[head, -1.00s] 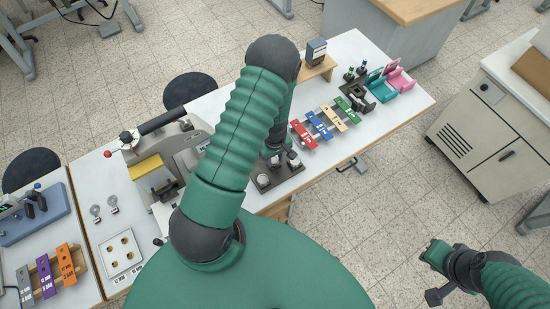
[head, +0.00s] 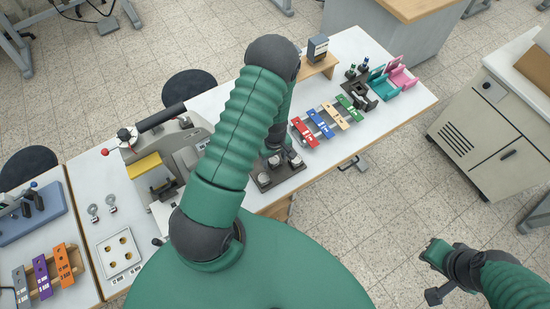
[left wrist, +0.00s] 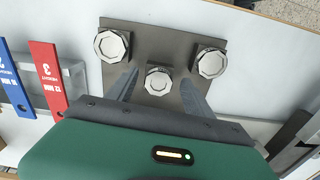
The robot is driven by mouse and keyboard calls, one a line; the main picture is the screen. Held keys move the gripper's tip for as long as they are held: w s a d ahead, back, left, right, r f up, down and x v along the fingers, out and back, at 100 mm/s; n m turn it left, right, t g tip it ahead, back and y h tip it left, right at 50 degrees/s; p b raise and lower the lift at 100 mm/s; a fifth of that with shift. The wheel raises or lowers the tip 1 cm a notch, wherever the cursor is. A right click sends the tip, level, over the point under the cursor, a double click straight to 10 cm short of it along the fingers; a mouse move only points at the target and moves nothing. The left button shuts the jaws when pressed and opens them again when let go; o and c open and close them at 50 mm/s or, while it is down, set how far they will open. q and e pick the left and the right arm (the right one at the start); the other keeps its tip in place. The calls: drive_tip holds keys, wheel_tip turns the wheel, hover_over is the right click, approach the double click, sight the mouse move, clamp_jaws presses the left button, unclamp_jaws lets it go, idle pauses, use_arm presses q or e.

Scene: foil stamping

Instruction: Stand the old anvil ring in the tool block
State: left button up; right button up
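A dark block (head: 268,188) on the bench carries three silver many-sided pieces; I take it for the tool block. In the left wrist view, the block (left wrist: 150,38) shows pieces at left (left wrist: 111,45), right (left wrist: 210,62) and a smaller middle one (left wrist: 158,80). Which piece, if any, is the old anvil ring, I cannot tell. My left gripper (head: 275,158) is over the block, partly hidden by my arm. Its fingers (left wrist: 160,88) are apart, one on each side of the middle piece; contact is not clear.
A press (head: 165,150) with a long dark handle stands left of my arm. Coloured numbered bars (head: 320,123) lie right of the block. Two small ringed parts (head: 102,207) lie by a white plate (head: 119,277).

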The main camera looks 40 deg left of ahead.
sight(275, 161)
use_arm(q)
wheel_tip(275, 161, up, 17)
drive_tip(key=shift+b, duration=0.35)
drive_tip(key=shift+f, duration=0.15)
idle(0.4)
